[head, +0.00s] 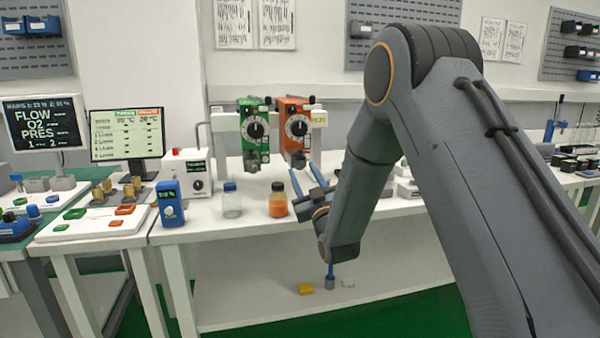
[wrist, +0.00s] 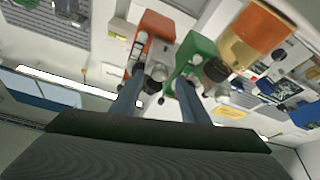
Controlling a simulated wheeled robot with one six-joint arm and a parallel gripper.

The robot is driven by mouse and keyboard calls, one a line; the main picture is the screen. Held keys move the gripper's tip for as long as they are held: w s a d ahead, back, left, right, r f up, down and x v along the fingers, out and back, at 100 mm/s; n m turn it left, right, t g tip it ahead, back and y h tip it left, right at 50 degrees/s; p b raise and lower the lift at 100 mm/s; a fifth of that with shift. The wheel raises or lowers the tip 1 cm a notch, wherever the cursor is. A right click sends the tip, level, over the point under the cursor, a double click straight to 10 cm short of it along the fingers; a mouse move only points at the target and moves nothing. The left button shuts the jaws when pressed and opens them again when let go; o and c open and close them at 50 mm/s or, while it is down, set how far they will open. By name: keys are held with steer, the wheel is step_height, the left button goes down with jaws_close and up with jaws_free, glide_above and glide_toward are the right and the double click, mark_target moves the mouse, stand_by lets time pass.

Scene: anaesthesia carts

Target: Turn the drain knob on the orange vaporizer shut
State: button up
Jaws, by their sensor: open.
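The orange vaporizer (head: 297,130) hangs on a white rail to the right of the green vaporizer (head: 254,132). Both have a dark round dial. My gripper (head: 302,170) is open, with its two blue fingers pointing up just below the orange vaporizer. In the wrist view the fingers reach toward the undersides of the orange vaporizer (wrist: 153,35) and the green vaporizer (wrist: 196,48). Small grey and dark fittings show under the orange one, near the fingertips. I cannot tell which is the drain knob or how it is turned. Nothing is between the fingers.
A bottle of orange liquid (head: 278,202) stands close left of my gripper; it looms large in the wrist view (wrist: 258,35). A blue-capped clear bottle (head: 231,203) and a blue meter (head: 170,205) stand further left. A monitor (head: 125,133) is behind. The front counter strip is mostly clear.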

steer(key=shift+w+a+r, duration=0.15)
steer(key=shift+w, duration=0.25)
steer(key=shift+c, duration=0.3)
jaws_close()
steer(key=shift+a, duration=0.25)
steer(key=shift+d, duration=0.1)
steer(key=shift+s+f+m+h+b, duration=0.15)
steer(key=shift+m+h+b, duration=0.4)
steer(key=shift+m, duration=0.75)
steer(key=shift+m+t+h+b, duration=0.3)
steer(key=shift+m+h, duration=0.4)
steer(key=shift+m, duration=0.65)
steer(key=shift+m+t+h+b, duration=0.3)
steer(key=shift+m+h, duration=0.35)
steer(key=shift+m, duration=1)
